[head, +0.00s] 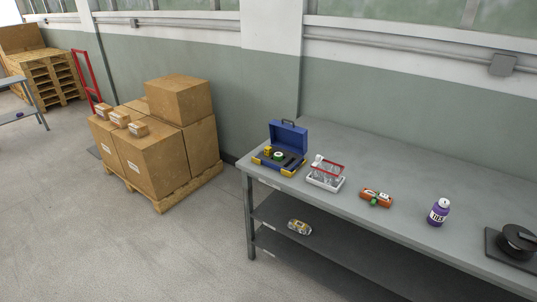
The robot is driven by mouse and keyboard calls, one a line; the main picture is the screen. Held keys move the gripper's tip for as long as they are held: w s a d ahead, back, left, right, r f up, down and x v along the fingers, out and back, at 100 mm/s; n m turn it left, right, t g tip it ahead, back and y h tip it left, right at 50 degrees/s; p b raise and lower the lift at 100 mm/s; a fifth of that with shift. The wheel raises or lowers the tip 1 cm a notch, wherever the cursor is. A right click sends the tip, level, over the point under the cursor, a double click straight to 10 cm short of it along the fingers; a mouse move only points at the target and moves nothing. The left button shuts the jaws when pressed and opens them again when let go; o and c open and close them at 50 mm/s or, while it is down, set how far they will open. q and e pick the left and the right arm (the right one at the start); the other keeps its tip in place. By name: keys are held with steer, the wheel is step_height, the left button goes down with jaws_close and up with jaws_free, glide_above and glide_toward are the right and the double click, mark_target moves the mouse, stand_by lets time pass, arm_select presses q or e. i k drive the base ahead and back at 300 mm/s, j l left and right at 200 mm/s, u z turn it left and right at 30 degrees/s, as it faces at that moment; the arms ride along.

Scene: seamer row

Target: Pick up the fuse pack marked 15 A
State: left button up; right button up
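I cannot make out a marking of 15 A on anything in the head view, so I cannot tell which thing is the fuse pack. Three small brown boxes with pale labels (120,118) sit on top of the large cartons at the left; their print is too small to read. A small clear and yellowish item (299,227) lies on the lower shelf of the bench. An orange-brown item with a green part (376,196) lies on the bench top. Neither of my grippers is in view.
The grey bench (420,175) also holds an open blue toolbox (287,137), a white tray with a red-edged item (324,183), a purple bottle (438,213) and a black round device (516,242). Large cartons (150,160) stand on a pallet. The floor between is clear.

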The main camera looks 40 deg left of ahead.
mark_target(267, 150)
steer(key=i+j+u, duration=0.3)
steer(key=i+j, duration=0.6)
steer(key=j, duration=0.25)
steer(key=i+j+u, duration=0.3)
steer(key=i+j, duration=0.65)
steer(key=i, duration=0.05)
